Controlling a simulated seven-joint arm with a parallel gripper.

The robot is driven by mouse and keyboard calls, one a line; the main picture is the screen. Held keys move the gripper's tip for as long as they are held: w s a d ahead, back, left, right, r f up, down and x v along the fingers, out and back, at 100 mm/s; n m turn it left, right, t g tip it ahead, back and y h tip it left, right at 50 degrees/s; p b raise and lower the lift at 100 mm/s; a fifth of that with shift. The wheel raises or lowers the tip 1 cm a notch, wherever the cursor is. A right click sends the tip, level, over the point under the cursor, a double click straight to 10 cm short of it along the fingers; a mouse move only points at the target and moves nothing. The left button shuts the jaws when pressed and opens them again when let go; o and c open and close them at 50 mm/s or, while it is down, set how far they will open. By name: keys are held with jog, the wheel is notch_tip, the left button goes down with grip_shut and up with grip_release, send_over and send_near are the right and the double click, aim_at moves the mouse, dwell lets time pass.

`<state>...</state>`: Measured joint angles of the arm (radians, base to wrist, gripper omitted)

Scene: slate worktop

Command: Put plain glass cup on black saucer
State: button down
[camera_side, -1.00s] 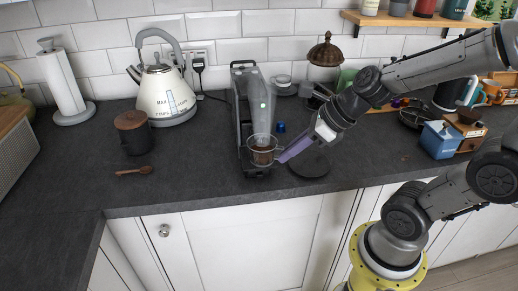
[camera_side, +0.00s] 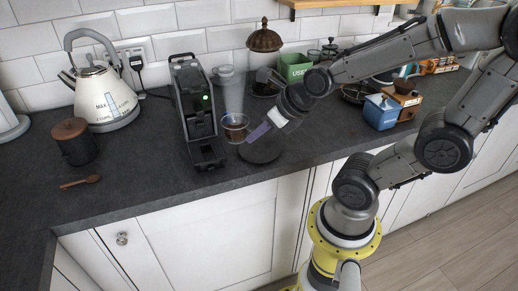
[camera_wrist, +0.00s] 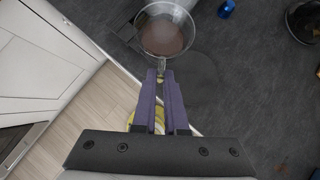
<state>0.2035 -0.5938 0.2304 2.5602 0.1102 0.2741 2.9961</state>
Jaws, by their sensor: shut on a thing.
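The plain glass cup (camera_side: 235,127) has brown contents and is held upright in the air, to the right of the coffee machine. My gripper (camera_side: 250,136) has purple fingers shut on the cup's handle. In the wrist view the cup (camera_wrist: 166,32) is beyond the fingertips of my gripper (camera_wrist: 161,78), which pinch the handle. The black saucer (camera_side: 262,152) lies on the worktop, below and to the right of the cup, partly behind the fingers. In the wrist view the dark saucer (camera_wrist: 200,82) shows faintly to the right of the fingers.
The coffee machine (camera_side: 196,115) stands just left of the cup. Behind are a grey canister (camera_side: 232,90) and a green box (camera_side: 294,67). A blue grinder (camera_side: 382,111) stands at the right. A kettle (camera_side: 105,97), brown-lidded pot (camera_side: 74,142) and wooden spoon (camera_side: 82,182) are at the left.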

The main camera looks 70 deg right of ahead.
jog(key=s+d+m+h, duration=0.2)
jog(key=s+d+m, duration=0.1)
jog(key=d, duration=0.2)
send_near(266, 154)
jog(key=shift+g, duration=0.3)
jog(key=shift+w+x, duration=0.2)
jog(key=shift+x, duration=2.05)
jog(key=shift+d+r, duration=0.1)
jog(key=c, duration=1)
grip_release()
jog(key=shift+o, duration=0.2)
jog(key=shift+r, duration=0.15)
